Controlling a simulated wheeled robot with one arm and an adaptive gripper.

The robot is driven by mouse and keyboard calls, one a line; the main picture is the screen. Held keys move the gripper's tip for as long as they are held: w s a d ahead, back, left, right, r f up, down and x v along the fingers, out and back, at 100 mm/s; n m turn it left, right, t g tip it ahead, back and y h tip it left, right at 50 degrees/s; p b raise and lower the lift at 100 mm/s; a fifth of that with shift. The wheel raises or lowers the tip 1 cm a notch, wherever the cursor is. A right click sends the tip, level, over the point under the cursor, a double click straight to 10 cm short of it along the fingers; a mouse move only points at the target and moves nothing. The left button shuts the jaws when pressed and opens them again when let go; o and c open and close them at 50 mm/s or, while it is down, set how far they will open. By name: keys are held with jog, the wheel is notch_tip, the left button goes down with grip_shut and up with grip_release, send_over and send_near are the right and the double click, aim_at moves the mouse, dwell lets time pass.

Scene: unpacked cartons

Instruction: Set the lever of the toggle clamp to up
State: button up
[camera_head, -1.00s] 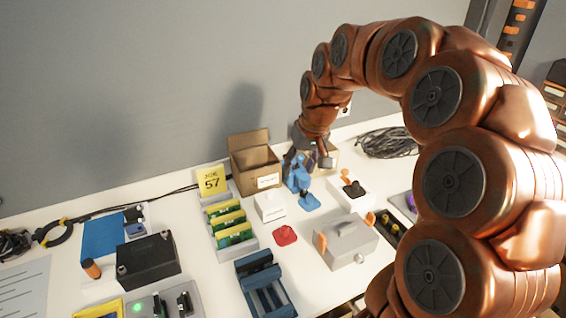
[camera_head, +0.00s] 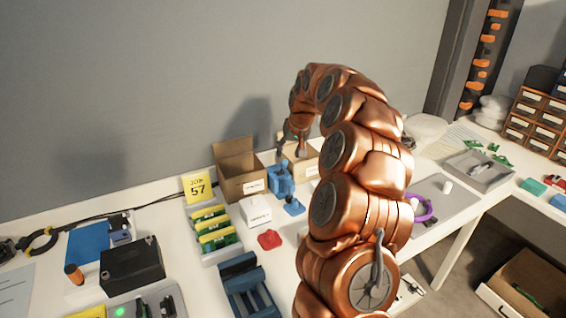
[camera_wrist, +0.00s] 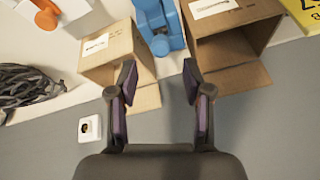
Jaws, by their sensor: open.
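An orange handle (camera_wrist: 47,16) stands over a white block at the top left of the wrist view. It looks like the toggle clamp's lever, but too little shows to be sure or to read its position. In the head view my arm hides that block. My gripper (camera_wrist: 159,68) is open and empty in the wrist view, fingers apart, pointing toward a small cardboard box and a blue device (camera_wrist: 158,25). In the head view my gripper (camera_head: 299,150) is small and partly covered, above the back of the table near the blue device (camera_head: 281,182).
Open cardboard boxes (camera_head: 238,172) stand along the wall beside the blue device. A coil of black cable (camera_wrist: 25,88) lies at the left in the wrist view. A wall socket (camera_wrist: 90,128) is close by. A white block (camera_head: 255,212) and red piece (camera_head: 269,239) lie in front.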

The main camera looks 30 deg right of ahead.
aim_at(285, 161)
jog(key=p+x, duration=0.1)
jog(key=x, duration=0.5)
jog(key=shift+w+f, duration=0.15)
jog(key=shift+f, duration=0.05)
grip_shut()
dwell(0.4)
jog(key=shift+d, duration=0.1)
